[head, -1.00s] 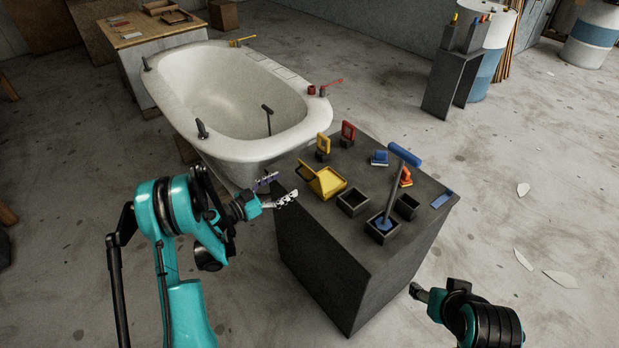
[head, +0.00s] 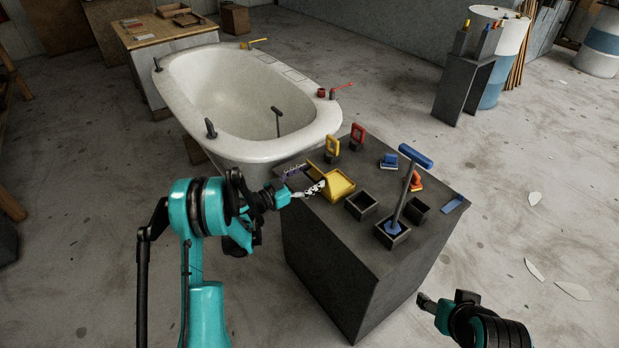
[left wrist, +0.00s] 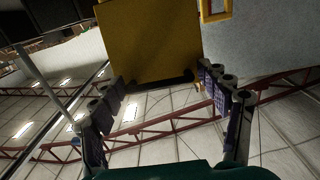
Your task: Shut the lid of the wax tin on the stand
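The yellow wax tin (head: 341,187) sits on the left part of the dark stand (head: 340,275). Its lid (head: 316,169) stands raised at the tin's left side, partly hidden by my left gripper. My left gripper (head: 304,180) is open, with its fingers spread beside the lid; I cannot tell whether they touch it. In the left wrist view, a broad yellow panel (left wrist: 150,45), seemingly the lid, lies just beyond and between the open fingers (left wrist: 165,105). My right gripper (head: 424,301) is low at the right, apart from the stand; its fingers are too small to read.
A yellow-handled tool (head: 332,146) and a red-handled tool (head: 357,133) stand behind the tin. An empty square holder (head: 361,205) is to its right, and a tall blue-handled tool (head: 404,190) stands in another. A white tub-like mould (head: 240,100) is close behind the stand.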

